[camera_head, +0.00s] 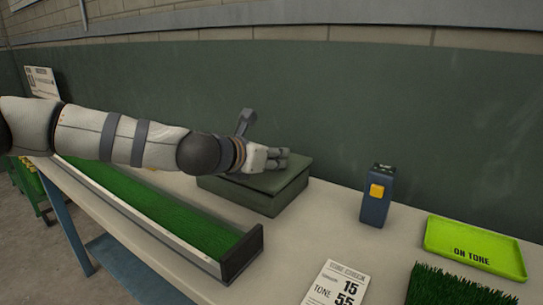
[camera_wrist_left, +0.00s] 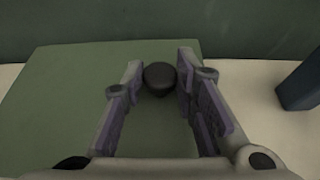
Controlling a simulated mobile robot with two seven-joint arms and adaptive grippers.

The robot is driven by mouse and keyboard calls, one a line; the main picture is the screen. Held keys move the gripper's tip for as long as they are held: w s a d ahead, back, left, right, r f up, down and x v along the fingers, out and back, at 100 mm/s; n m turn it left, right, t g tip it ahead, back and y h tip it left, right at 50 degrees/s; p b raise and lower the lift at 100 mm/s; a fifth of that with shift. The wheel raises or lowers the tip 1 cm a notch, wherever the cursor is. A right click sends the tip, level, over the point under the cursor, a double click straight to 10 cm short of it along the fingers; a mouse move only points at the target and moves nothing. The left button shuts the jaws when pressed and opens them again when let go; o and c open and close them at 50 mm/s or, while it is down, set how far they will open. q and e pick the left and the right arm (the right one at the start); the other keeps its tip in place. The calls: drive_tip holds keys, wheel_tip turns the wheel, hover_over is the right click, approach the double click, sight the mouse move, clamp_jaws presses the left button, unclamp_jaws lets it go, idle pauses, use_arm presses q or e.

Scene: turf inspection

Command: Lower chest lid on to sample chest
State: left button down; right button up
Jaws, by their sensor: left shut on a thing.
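The dark green sample chest (camera_head: 285,196) stands on the bench near the back wall. The flat green chest lid (camera_head: 296,170) lies over its top, roughly lined up with it; I cannot tell whether a thin gap remains between them. My left gripper (camera_head: 283,157) is above the lid, reaching in from the left. In the left wrist view, the gripper (camera_wrist_left: 160,75) has its fingers on both sides of a dark round knob (camera_wrist_left: 159,77) on the lid (camera_wrist_left: 60,95), shut on it. The arm hides part of the lid in the head view. My right gripper is not in view.
A long turf trough (camera_head: 243,258) lies in front of the chest. A blue device with an orange button (camera_head: 375,208) stands to the right, near a lime "ON TONE" tray (camera_head: 440,235), a turf patch (camera_head: 450,288) and a card (camera_head: 335,288). Bare bench separates chest and device.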

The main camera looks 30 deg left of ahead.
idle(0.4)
use_arm(q)
drive_tip(key=shift+f, duration=0.3)
drive_tip(key=c, duration=1.2)
unclamp_jaws()
drive_tip(key=v, duration=1.2)
